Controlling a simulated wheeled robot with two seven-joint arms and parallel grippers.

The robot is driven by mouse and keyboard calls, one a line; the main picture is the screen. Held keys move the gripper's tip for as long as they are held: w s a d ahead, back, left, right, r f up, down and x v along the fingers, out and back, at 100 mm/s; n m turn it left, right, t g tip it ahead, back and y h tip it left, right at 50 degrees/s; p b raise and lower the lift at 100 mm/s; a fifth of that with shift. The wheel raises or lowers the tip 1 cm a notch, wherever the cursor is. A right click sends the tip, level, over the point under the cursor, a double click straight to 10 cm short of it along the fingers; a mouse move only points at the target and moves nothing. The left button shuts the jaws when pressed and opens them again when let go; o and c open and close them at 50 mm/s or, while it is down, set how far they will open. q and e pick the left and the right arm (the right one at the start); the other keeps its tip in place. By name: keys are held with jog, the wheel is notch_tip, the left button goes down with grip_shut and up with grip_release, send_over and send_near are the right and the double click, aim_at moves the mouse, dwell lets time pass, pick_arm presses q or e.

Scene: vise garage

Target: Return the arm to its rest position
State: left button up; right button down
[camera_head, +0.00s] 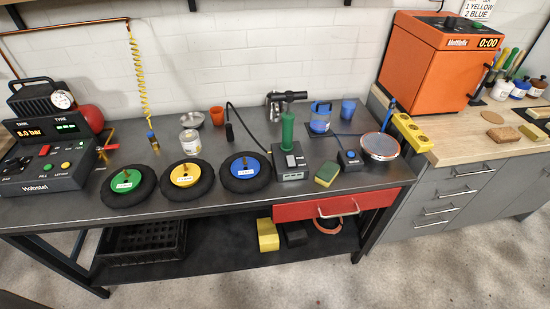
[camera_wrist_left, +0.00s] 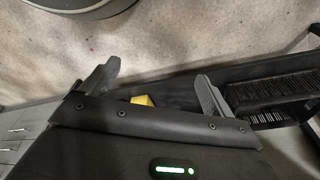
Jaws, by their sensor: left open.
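My left gripper (camera_wrist_left: 155,85) shows in the left wrist view with its two dark fingers spread wide apart and nothing between them. Below and beyond it are the floor, the bench's lower shelf and a black crate (camera_wrist_left: 275,90). My left gripper and left arm do not show in the head view. My right gripper does not show in either view.
The grey workbench (camera_head: 240,215) holds green, yellow and blue wheels, a compressor (camera_head: 45,160) and a green-handled tool (camera_head: 288,130). Its red drawer (camera_head: 290,211) is shut. An orange cabinet (camera_head: 425,75) stands on the right counter. The floor in front is clear.

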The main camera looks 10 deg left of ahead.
pick_arm(q)
jog(key=s+a+f+g+b, duration=0.1)
jog(key=s+a+f+b, duration=0.2)
jog(key=s+f, duration=1.3)
notch_tip(320, 180, down, 3)
jog(key=shift+r+b, duration=0.1)
jog(key=shift+b, duration=0.3)
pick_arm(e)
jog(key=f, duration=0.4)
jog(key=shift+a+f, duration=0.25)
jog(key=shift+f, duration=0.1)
